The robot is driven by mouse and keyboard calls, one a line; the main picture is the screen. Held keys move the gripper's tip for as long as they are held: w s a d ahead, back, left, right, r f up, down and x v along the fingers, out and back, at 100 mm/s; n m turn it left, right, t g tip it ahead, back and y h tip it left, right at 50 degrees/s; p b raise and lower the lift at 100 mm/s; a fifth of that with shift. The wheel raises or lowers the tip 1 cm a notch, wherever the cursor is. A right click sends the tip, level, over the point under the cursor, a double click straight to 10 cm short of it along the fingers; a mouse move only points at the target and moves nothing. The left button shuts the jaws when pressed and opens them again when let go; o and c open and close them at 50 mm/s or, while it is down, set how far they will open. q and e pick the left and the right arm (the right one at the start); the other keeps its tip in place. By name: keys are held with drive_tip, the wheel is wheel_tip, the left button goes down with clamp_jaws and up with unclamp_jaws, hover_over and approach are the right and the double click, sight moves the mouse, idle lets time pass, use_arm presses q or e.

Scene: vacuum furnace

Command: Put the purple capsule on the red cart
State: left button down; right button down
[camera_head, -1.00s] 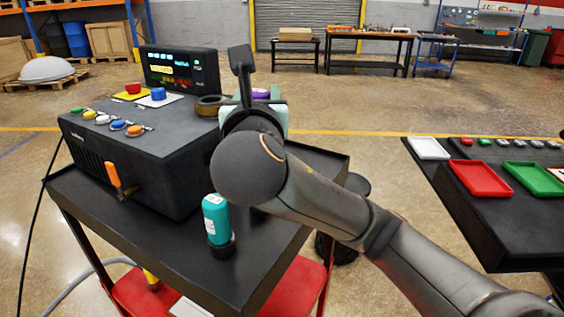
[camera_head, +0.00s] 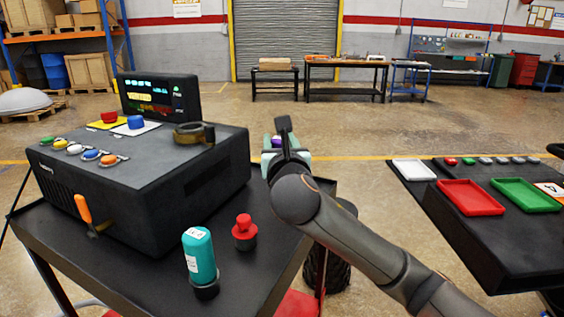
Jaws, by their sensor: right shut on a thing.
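The purple capsule (camera_head: 277,141) shows only as a small purple patch at my right gripper (camera_head: 274,149). The gripper is shut on it, and the gripper body and wrist hide most of it. The gripper is beyond the right side of the black furnace box (camera_head: 200,150), clear of it in the picture. The red cart (camera_head: 135,272) has a dark top and a red lower shelf (camera_head: 295,304). It carries the furnace, a teal capsule (camera_head: 199,254) and a red-topped piece (camera_head: 244,231). My left gripper is out of view.
A brass-coloured ring (camera_head: 192,134) sits on the furnace top, near a display (camera_head: 160,97). An orange-handled lever (camera_head: 84,208) is on its front. At right, a dark table (camera_head: 440,213) bears red (camera_head: 471,197) and green (camera_head: 526,194) trays. Bare cart top surrounds the two standing pieces.

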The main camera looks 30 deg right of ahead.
drive_tip(key=shift+w+d+f, duration=0.1)
drive_tip(key=shift+d+f, duration=0.15)
drive_tip(key=shift+f, duration=0.05)
drive_tip(key=shift+w+d+f+b, duration=0.15)
drive_tip(key=shift+f+b, duration=0.35)
drive_tip(key=shift+f, duration=1.15)
drive_tip(key=shift+f, duration=0.2)
drive_tip(key=shift+c, duration=1.8)
unclamp_jaws()
drive_tip(key=shift+r, duration=0.2)
drive_tip(key=v, duration=1.2)
drive_tip(key=shift+p, duration=0.35)
